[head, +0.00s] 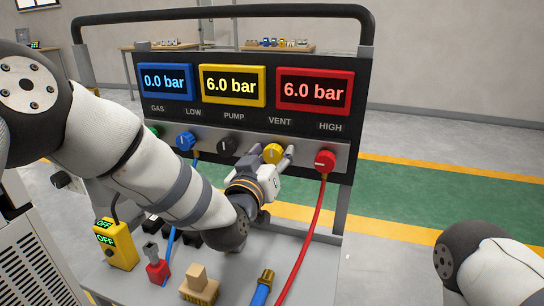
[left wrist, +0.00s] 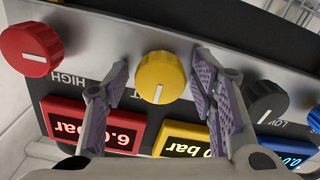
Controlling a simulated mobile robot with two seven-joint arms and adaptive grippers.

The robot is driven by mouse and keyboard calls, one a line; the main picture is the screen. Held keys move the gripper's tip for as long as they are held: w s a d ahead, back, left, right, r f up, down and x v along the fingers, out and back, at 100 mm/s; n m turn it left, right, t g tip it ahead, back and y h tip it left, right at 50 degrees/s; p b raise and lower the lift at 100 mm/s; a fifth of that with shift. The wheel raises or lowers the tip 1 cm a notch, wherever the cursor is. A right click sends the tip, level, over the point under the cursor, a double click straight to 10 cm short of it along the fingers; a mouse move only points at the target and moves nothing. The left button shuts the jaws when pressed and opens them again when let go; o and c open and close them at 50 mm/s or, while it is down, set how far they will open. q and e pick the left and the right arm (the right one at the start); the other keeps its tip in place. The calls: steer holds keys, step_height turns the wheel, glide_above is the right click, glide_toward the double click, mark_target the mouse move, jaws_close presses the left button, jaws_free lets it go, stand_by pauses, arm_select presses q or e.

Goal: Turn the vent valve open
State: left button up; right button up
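The vent valve is a yellow knob (head: 272,153) on the grey strip under the VENT label. In the left wrist view the yellow knob (left wrist: 160,77) shows a white pointer line. My left gripper (head: 273,158) is at the knob with its fingers apart. In the left wrist view the left gripper (left wrist: 160,85) is open, one finger on each side of the knob, with gaps on both sides. My right arm (head: 490,268) shows at the lower right; its gripper is out of view.
The red HIGH knob (head: 325,161) and black PUMP knob (head: 228,147) flank the vent knob closely. A red hose (head: 306,240) hangs from HIGH. The displays (head: 232,86) read 0.0, 6.0 and 6.0 bar. A yellow OFF box (head: 117,246) stands on the bench.

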arm_select(q)
steer(key=c, duration=0.9)
steer(key=shift+n, duration=0.4)
arm_select(e)
steer(key=shift+r, duration=0.1)
arm_select(q)
steer(key=n, duration=0.3)
steer(key=shift+r, duration=0.1)
steer(key=n, duration=0.3)
steer(key=shift+n+p, duration=0.3)
steer(key=shift+n, duration=0.1)
steer(key=n, duration=0.4)
steer(key=shift+f, duration=0.2)
steer(key=n, duration=0.3)
steer(key=shift+n+b, duration=0.4)
steer(key=shift+n, duration=1.1)
arm_select(e)
steer(key=shift+s+f, duration=0.35)
steer(key=shift+f, duration=0.05)
arm_select(q)
steer(key=shift+r+n, duration=0.1)
steer(key=shift+n, duration=0.2)
